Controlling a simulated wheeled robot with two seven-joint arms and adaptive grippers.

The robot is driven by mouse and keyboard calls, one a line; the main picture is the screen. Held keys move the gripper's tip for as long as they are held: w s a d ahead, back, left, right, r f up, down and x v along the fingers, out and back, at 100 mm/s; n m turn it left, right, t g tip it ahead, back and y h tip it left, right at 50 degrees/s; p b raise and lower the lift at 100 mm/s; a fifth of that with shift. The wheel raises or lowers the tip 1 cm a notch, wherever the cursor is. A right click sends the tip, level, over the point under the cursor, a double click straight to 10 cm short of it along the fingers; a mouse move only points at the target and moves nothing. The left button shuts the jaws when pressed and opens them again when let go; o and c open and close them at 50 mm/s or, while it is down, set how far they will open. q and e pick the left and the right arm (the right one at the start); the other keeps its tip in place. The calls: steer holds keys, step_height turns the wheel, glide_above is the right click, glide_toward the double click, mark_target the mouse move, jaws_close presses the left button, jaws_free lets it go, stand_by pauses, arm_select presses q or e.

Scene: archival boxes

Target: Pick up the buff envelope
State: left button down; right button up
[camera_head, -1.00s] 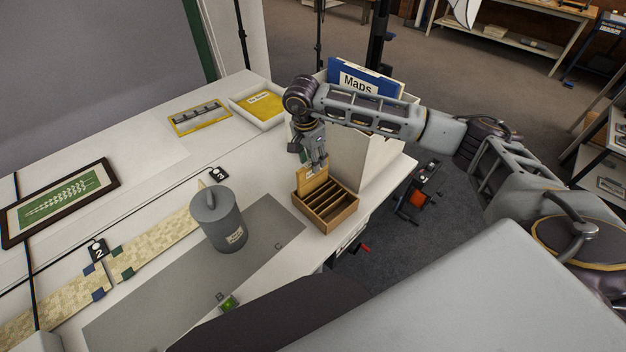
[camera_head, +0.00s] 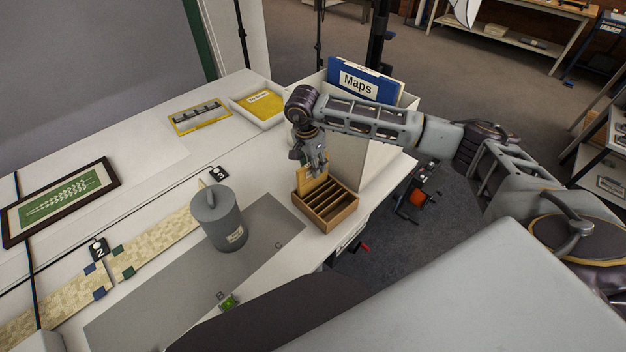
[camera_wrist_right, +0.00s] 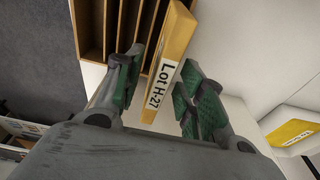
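The buff envelope (camera_head: 312,187), labelled "Lot H-27" in the right wrist view (camera_wrist_right: 172,50), stands upright at the back end of a slotted wooden rack (camera_head: 330,215). My right gripper (camera_head: 317,170) is above the rack, pointing down at the envelope's upper part. In the right wrist view its green-padded fingers (camera_wrist_right: 160,92) are apart, one on each side of the envelope. A gap shows on the left finger's side; whether the right finger touches is unclear. The rack's slots also show in the right wrist view (camera_wrist_right: 93,35). My left gripper is not in view.
A white box (camera_head: 345,150) holding a blue "Maps" folder (camera_head: 358,80) stands close behind the rack. A grey lidded canister (camera_head: 222,222) stands to the left on a grey mat (camera_head: 150,300). A white tray (camera_head: 238,108) with a yellow packet (camera_head: 265,104) lies farther back.

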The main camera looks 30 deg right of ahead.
steer(key=shift+f+b, duration=0.25)
steer(key=shift+b, duration=0.05)
stand_by(0.5)
stand_by(0.3)
jaws_close()
